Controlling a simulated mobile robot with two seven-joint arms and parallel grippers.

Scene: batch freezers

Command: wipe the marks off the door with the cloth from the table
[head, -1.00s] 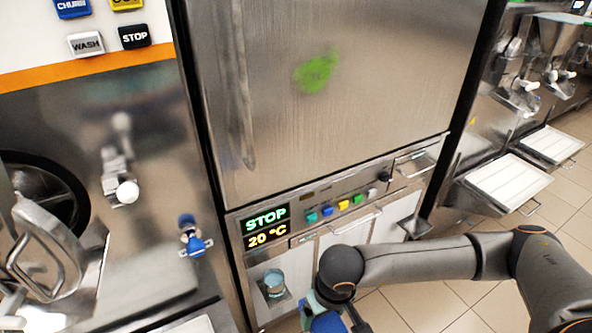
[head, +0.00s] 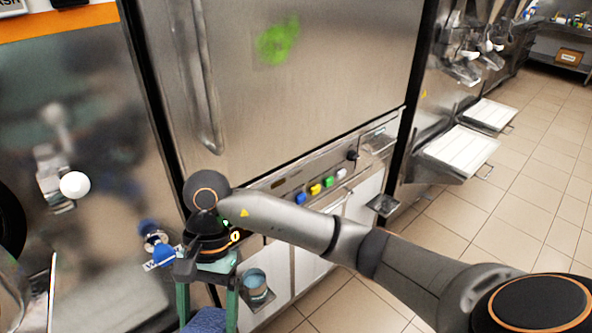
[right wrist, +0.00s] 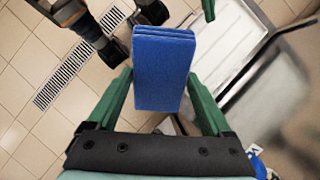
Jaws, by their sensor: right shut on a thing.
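A green mark (head: 277,40) is smeared on the upper part of the steel door (head: 330,85) in the head view. My right gripper (head: 207,305) is low in front of the machine, below and left of the mark and well apart from it. Its green fingers are shut on the folded blue cloth (head: 206,321), which is cut off by the bottom edge. In the right wrist view the cloth (right wrist: 163,70) shows as a thick flat pad between the fingers, with tiled floor behind it.
A long vertical handle (head: 197,85) is at the door's left side. Coloured buttons (head: 315,189) and a small ledge (head: 383,205) are below the door. White-topped trays (head: 460,150) stick out at right. Tiled floor is free at right.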

